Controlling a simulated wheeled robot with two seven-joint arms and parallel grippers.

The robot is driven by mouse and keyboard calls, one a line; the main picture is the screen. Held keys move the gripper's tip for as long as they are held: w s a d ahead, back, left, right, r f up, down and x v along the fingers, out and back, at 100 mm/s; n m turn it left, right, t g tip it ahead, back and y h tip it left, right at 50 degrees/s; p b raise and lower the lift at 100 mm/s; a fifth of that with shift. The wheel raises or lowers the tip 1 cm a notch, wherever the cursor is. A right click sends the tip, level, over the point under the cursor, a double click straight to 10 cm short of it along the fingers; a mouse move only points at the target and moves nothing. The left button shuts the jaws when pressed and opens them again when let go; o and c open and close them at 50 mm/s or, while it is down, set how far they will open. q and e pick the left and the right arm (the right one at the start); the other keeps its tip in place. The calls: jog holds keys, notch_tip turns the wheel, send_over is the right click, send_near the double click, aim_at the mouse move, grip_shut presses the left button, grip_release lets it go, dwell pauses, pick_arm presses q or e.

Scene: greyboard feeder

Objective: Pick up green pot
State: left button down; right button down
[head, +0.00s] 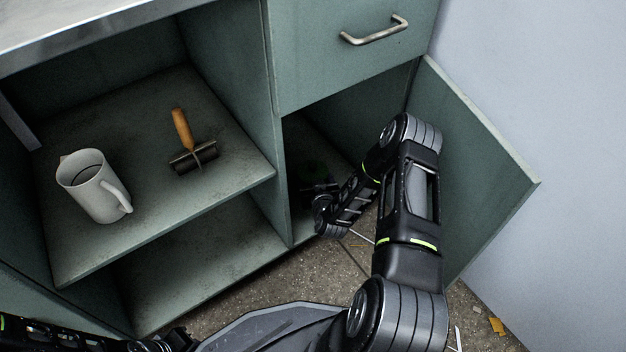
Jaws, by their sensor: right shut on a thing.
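A dark green shape, which looks like the green pot (316,169), is inside the open lower right compartment of the cabinet. It is deep in shadow and mostly hidden, so its outline is unclear. My right arm reaches down into this compartment. My right gripper (313,188) is at the dark green shape, shut on it. The fingertips are small and dark there. I cannot tell whether the pot touches the compartment floor. My left arm shows only at the bottom left edge, and its gripper is not in view.
The open cabinet door (490,170) stands right of my right arm. A closed drawer (350,45) is above the compartment. A white mug (92,186) and a roller with an orange handle (183,130) are on the left shelf (150,215). A divider (262,200) separates the compartments.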

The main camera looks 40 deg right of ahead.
aim_at(313, 165)
notch_tip(313, 165, up, 10)
jog(key=p, duration=0.5)
jog(key=shift+f, duration=0.25)
jog(key=shift+r, duration=0.3)
jog(key=shift+f, duration=0.1)
